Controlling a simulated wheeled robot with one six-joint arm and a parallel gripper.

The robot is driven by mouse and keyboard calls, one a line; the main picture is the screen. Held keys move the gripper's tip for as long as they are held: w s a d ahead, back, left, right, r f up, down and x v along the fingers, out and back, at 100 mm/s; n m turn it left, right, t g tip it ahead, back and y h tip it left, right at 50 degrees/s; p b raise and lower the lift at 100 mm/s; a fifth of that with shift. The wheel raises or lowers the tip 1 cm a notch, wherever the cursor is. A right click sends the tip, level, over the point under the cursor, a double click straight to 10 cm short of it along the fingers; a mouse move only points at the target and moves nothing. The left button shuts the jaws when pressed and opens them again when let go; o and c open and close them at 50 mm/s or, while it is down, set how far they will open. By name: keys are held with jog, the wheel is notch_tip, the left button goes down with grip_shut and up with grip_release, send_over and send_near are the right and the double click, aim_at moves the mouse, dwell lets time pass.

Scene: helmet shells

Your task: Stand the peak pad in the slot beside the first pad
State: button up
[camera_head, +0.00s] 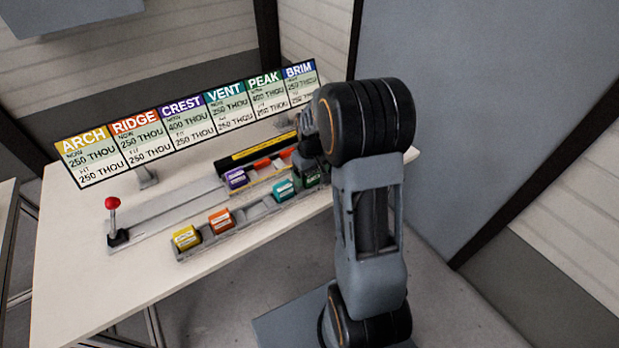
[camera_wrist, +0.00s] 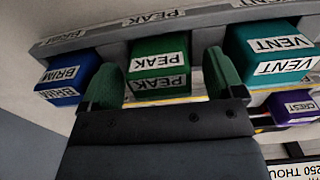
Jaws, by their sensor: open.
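The green peak pad (camera_wrist: 160,66) sits in its place in the front rack, labelled PEAK; it also shows in the head view (camera_head: 313,176). My gripper (camera_wrist: 165,84) is open, with one green-padded finger on each side of the peak pad. I cannot tell whether the fingers touch it. The purple crest pad (camera_head: 236,178) stands in the rear fixture, left of red-orange parts (camera_head: 263,163); it also shows in the wrist view (camera_wrist: 292,107). The slot beside it is not clear in these views. My arm partly hides the right end of both rows.
The front rack (camera_head: 246,221) also holds the yellow arch pad (camera_head: 186,237), orange ridge pad (camera_head: 220,220), teal vent pad (camera_head: 284,190) and blue brim pad (camera_wrist: 70,76). Brim and vent flank my fingers closely.

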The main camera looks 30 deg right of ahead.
jog(key=shift+f, duration=0.1)
jog(key=c, duration=1.1)
